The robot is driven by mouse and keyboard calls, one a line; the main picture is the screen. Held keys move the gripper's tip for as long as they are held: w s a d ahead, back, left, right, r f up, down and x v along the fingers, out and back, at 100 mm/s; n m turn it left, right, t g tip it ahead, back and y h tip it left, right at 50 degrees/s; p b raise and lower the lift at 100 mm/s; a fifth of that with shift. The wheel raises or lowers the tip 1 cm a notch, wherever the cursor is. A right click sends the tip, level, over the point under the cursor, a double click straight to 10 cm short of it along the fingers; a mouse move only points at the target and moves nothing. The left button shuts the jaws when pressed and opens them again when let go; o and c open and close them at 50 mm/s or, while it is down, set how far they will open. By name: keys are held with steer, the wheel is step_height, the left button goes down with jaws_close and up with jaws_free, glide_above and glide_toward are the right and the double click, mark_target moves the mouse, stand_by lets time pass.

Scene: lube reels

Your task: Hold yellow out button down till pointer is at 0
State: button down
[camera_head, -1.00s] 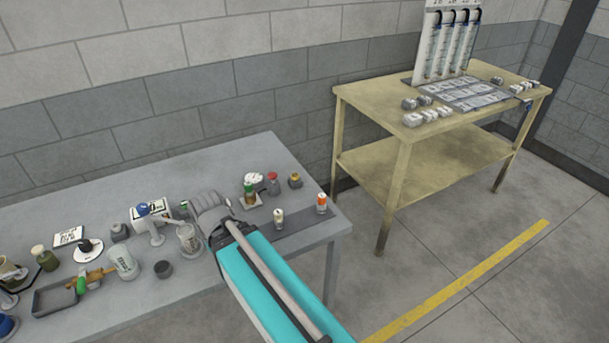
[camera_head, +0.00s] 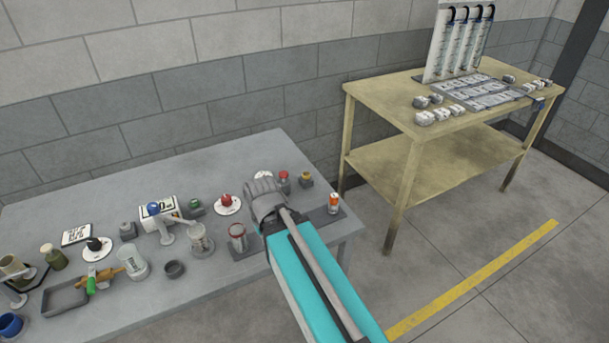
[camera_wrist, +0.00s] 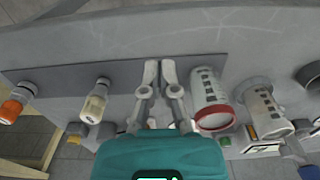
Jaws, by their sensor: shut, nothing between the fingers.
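The yellow-topped button (camera_head: 306,179) sits on a small dark box near the far right corner of the grey table. It also seems to show, small, in the wrist view (camera_wrist: 77,129). A red-topped button (camera_head: 284,177) stands just left of it. A white dial (camera_head: 263,174) lies behind my gripper (camera_head: 264,197) in the head view, mostly hidden, so its pointer cannot be read. My gripper is left of the yellow button and apart from it. In the wrist view its fingertips (camera_wrist: 160,70) are close together with nothing between them.
A red-rimmed jar (camera_head: 237,237) stands left of my gripper. An orange-capped bottle (camera_head: 333,203) stands near the table's right edge. A cream-topped bottle (camera_wrist: 95,100) is near my fingers in the wrist view. The left side is crowded; a yellow table (camera_head: 395,210) stands behind.

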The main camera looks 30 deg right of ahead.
steer(key=w+d+r+m+t+y+p, duration=0.1)
steer(key=w+d+r+m+t, duration=0.15)
steer(key=w+d, duration=0.45)
steer(key=w+d+r+m+t+y+p, duration=0.1)
steer(key=w+d+m+t, duration=0.3)
steer(key=w, duration=0.6)
step_height(320, 180, up, 5)
steer(key=m+t, duration=0.1)
steer(key=t, duration=0.2)
glide_above(306, 174)
steer(key=shift+s+d+f+h, duration=0.1)
steer(key=shift+f+h, duration=0.1)
steer(key=shift+h, duration=0.2)
steer(key=shift+f, duration=0.2)
step_height(306, 174, down, 8)
steer(key=b, duration=0.8)
steer(key=shift+f, duration=0.25)
steer(key=shift+f+b, duration=0.9)
steer(key=shift+b, duration=0.2)
stand_by(2.0)
